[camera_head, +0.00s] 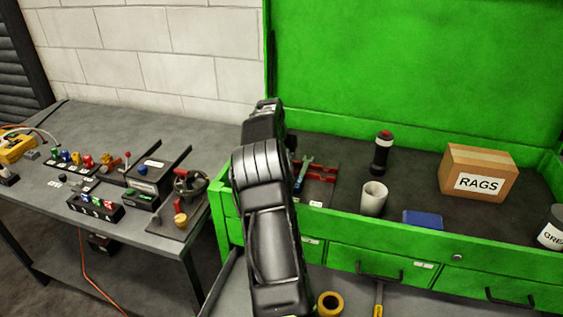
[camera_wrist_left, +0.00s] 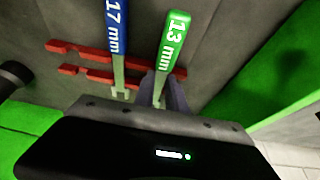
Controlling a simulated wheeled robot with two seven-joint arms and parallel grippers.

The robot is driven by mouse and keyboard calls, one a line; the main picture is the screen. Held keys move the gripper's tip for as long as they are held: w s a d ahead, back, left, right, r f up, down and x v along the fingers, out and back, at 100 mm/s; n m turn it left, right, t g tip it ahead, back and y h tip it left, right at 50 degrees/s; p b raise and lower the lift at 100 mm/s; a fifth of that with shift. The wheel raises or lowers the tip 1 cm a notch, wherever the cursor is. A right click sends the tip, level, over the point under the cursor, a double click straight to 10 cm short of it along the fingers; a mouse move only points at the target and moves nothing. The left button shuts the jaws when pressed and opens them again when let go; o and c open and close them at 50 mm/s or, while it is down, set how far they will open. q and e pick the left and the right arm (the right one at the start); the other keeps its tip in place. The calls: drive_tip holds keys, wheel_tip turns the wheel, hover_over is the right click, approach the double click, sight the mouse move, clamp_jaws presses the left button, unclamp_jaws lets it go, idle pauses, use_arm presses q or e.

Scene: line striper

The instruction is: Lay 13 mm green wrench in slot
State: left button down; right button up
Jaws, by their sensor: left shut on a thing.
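The green 13 mm wrench (camera_wrist_left: 173,45) shows in the left wrist view with its labelled handle pointing away from the hand. My left gripper (camera_wrist_left: 163,92) is shut on its shank, close to the red slotted rack (camera_wrist_left: 72,70). The wrench crosses the right part of the rack; I cannot tell whether it rests in a slot. The blue 17 mm wrench (camera_wrist_left: 117,30) lies across the rack to its left. In the head view the rack (camera_head: 322,168) sits inside the green chest, and my left arm hides the gripper. My right gripper is not in view.
The chest (camera_head: 385,237) also holds a flashlight (camera_head: 381,152), a light-coloured cup (camera_head: 373,199), a blue box (camera_head: 423,219), a RAGS carton (camera_head: 479,174) and a grease can (camera_head: 552,230). Its front wall rises before them. A cluttered grey bench (camera_head: 60,220) stands at the left.

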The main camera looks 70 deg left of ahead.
use_arm(q)
drive_tip(key=shift+a+r, duration=0.1)
drive_tip(key=shift+r, duration=0.1)
idle(1.0)
drive_tip(key=shift+f+b, duration=0.5)
drive_tip(key=shift+b, duration=0.05)
idle(0.8)
drive_tip(key=shift+d+f, duration=0.25)
idle(0.5)
drive_tip(key=shift+a+r+p, duration=0.1)
drive_tip(key=shift+r+p, duration=0.35)
drive_tip(key=shift+a+r, duration=0.1)
drive_tip(key=shift+r, duration=0.1)
idle(0.5)
drive_tip(key=shift+b, duration=0.35)
drive_tip(key=shift+r, duration=0.1)
idle(0.4)
drive_tip(key=shift+f, duration=0.45)
idle(0.8)
